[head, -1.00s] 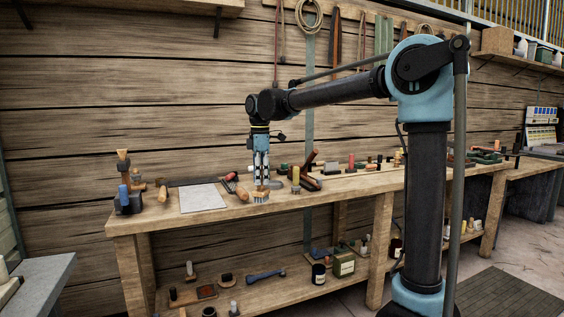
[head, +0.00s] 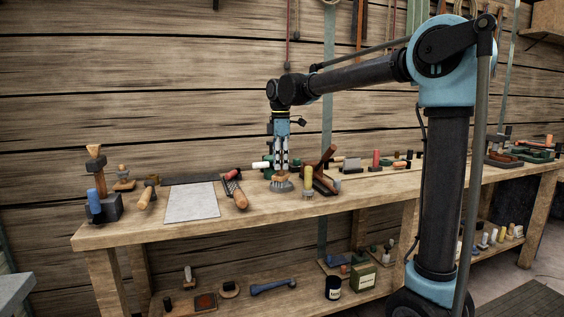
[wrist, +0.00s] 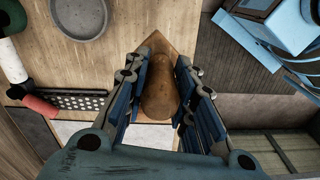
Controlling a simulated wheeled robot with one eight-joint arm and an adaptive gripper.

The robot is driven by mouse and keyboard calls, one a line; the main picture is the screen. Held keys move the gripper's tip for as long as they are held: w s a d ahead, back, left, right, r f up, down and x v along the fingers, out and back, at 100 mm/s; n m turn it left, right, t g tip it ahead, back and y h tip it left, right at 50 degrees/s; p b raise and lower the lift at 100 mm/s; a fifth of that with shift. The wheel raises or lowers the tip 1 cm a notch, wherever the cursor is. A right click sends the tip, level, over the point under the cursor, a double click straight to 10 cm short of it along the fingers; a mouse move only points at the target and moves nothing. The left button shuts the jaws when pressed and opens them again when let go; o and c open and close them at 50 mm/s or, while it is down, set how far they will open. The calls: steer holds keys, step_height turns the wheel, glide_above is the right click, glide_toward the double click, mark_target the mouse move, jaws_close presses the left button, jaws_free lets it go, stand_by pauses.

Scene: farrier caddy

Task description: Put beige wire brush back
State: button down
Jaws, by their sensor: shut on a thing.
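My gripper (head: 281,166) points straight down over the left part of the bench. It is shut on the wire brush (wrist: 158,92), whose brown wooden grip and pointed-cornered block show between the fingers in the wrist view. In the head view the brush (head: 281,179) is a small brown shape low at the fingertips. Grey shows right under it; I cannot tell bristles from dish there, nor whether the brush touches anything. A shallow round grey dish (wrist: 80,14) lies apart from the brush at the upper left of the wrist view.
A yellow-handled brush (head: 307,181) stands close right of my gripper, beside a brown wooden holder (head: 326,182). Left are a rasp with a wooden handle (head: 240,200) and a pale sheet (head: 191,202). A dark block (head: 103,208) holds tools farther left. Bare bench lies in front.

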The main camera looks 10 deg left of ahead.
mark_target(281, 176)
steer(key=shift+w+d, duration=0.15)
steer(key=shift+f, duration=0.1)
steer(key=shift+f, duration=2.9)
steer(key=shift+f, duration=0.45)
steer(key=c, duration=1.2)
jaws_free()
steer(key=shift+c, duration=0.2)
step_height(281, 176, up, 12)
